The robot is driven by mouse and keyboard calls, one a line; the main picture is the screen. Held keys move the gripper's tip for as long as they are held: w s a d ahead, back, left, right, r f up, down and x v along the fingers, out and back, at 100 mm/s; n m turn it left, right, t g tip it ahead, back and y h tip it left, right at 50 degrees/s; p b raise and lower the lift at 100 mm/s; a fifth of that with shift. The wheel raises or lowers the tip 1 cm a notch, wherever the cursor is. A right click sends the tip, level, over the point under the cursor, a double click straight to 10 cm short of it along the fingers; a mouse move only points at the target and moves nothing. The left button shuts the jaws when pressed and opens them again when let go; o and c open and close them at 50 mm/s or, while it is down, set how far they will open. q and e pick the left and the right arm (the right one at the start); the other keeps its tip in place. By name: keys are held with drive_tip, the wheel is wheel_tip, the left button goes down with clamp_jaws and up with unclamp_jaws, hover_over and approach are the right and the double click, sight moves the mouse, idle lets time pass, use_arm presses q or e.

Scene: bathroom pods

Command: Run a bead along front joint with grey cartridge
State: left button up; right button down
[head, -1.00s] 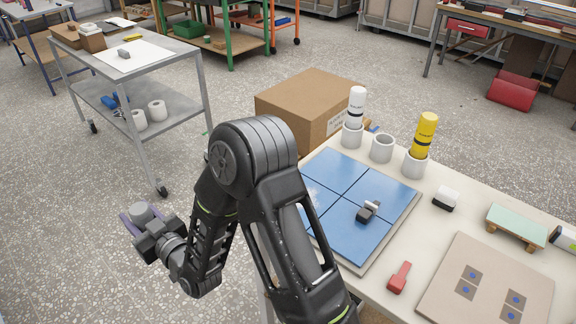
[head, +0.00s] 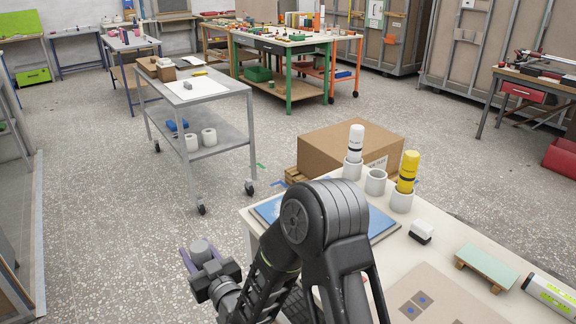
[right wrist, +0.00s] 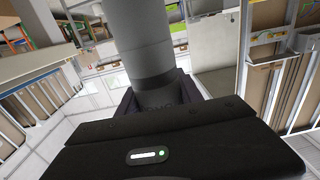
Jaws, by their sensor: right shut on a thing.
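The grey cartridge (head: 201,250) is in my right gripper (head: 203,266), held out over the floor left of the worktable (head: 476,233). In the right wrist view the grey cylinder (right wrist: 142,40) stands up between the jaws (right wrist: 155,95). Its tip is out of sight. A blue tiled panel (head: 382,222) lies on the table, mostly hidden behind my right arm. I cannot make out which line is the front joint. My left gripper is not in view.
A white cartridge (head: 355,143) and a yellow cartridge (head: 408,170) stand in holders, with an empty holder (head: 376,182) between them. A cardboard box (head: 345,147) is behind the table. A grey trolley (head: 215,90) stands at left, with open floor around it.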

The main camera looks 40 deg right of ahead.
drive_tip(key=shift+r, duration=0.1)
drive_tip(key=d+r+m+g+h, duration=0.1)
drive_tip(key=d+r+m+h, duration=0.2)
drive_tip(key=d+r+h, duration=0.2)
drive_tip(key=s+d+r+m+g+h+p, duration=0.1)
drive_tip(key=d+r+m+h, duration=0.3)
drive_tip(key=d+r, duration=0.8)
drive_tip(key=d+g+h, duration=0.1)
drive_tip(key=d, duration=0.7)
drive_tip(key=shift+s+g+h, duration=0.3)
drive_tip(key=shift+h, duration=0.1)
drive_tip(key=shift+d, duration=0.1)
drive_tip(key=shift+f+b, duration=2.2)
drive_tip(key=shift+f, duration=0.6)
drive_tip(key=shift+s, duration=0.1)
drive_tip(key=shift+f+b, duration=0.55)
drive_tip(key=shift+b, duration=0.15)
